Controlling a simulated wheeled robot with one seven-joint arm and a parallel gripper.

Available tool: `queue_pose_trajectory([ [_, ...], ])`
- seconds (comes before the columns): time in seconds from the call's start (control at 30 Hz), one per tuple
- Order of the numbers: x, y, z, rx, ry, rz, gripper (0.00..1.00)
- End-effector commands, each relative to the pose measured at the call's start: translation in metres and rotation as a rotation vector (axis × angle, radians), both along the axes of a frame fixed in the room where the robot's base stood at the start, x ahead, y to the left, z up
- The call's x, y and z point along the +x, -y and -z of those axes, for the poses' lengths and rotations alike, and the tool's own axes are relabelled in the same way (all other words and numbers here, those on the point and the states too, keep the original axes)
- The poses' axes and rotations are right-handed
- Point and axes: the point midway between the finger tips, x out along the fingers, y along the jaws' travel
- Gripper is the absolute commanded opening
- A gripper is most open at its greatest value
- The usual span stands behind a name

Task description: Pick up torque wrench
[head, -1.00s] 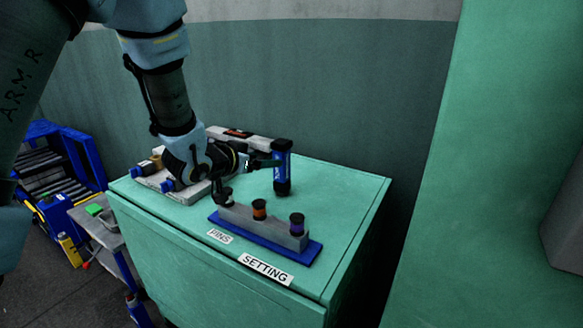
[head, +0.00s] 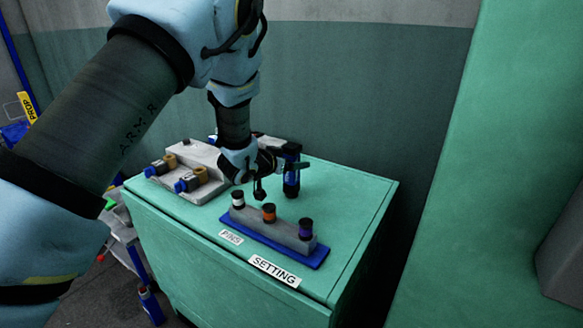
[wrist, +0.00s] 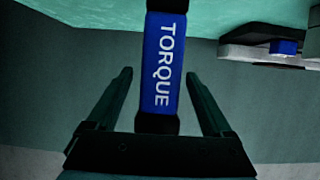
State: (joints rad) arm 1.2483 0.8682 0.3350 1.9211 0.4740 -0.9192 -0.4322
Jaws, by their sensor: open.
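The torque wrench (head: 291,178) stands upright at the back of the green cabinet top, with a blue band and black ends. In the wrist view its blue handle (wrist: 162,62), lettered TORQUE, lies between my two fingers. In the wrist view my gripper (wrist: 160,98) is open, with a gap showing on each side of the handle. The wrench's far end runs out of the wrist view.
A grey block on a blue base (head: 275,236) holds pins with white, orange and purple bands, in front of the wrench. A grey fixture (head: 192,170) with blue and brass parts stands left. The cabinet top (head: 345,205) is clear at right.

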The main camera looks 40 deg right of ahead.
Motion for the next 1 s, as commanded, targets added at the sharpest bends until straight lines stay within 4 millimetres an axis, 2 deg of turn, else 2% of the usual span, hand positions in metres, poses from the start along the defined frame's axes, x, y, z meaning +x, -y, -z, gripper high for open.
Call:
queue_pose_trajectory([
  [0.13, -0.0001, -0.0003, 0.0004, 0.000, 0.000, 0.000, 0.84],
  [0.87, -0.0002, -0.0006, 0.0004, 0.001, 0.000, 0.000, 0.02],
  [1.0, -0.0003, -0.0006, 0.0004, 0.001, 0.000, 0.000, 0.00],
])
